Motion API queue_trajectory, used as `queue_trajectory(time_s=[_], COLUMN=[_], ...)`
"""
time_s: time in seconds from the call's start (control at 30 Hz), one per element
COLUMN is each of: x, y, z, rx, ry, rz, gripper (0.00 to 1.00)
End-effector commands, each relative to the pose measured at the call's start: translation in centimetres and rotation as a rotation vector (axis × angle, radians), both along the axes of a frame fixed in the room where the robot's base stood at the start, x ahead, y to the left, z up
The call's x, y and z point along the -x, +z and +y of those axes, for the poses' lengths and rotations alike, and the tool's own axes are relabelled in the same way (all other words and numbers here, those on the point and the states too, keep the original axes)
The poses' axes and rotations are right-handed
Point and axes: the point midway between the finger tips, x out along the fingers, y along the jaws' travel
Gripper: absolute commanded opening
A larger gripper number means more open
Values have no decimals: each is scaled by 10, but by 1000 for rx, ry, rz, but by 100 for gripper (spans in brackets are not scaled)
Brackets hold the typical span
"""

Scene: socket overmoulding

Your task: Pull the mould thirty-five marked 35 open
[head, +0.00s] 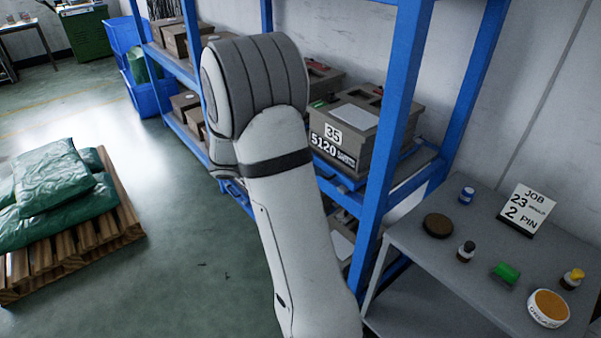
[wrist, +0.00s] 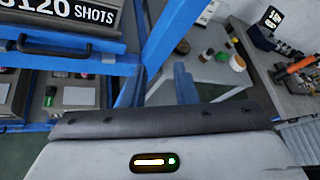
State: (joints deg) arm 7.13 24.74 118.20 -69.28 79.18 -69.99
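The mould marked 35 (head: 340,140) is a grey-brown box on a rack shelf, with "35" and "5120 shots" on its front. A pale plate and a green piece show on its top. In the wrist view, its lower front with "5120 SHOTS" (wrist: 62,12) shows at the upper left. It sits on a blue drawer or tray (wrist: 100,52) with a dark bar handle (wrist: 54,48). My gripper (wrist: 158,82) shows two blue-grey fingers, apart, with nothing seen between them. They are right of the handle and apart from it. In the head view my arm hides the gripper.
A blue rack post (head: 396,120) stands right of the mould. A grey bench (head: 420,240) holds a job sign (head: 527,209), small bottles, a green block and a round tin. Other moulds (head: 185,108) sit further left. A pallet (head: 85,240) with green sacks stands at left; floor between is clear.

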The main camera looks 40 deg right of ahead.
Motion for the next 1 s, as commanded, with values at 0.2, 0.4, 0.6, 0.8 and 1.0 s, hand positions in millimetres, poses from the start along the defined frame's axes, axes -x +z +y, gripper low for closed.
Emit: queue_trajectory(time_s=[0.2,0.4,0.6,0.8,1.0], x=[-65,-107,-124,-127,-129], y=[-81,-139,-165,-161,-155], z=[-39,-52,-56,-77,-109], rx=[183,321,388,397,395], ry=[242,376,427,429,428], rz=[534,892,1047,1065,1063], gripper=[26,26,26,26,26])
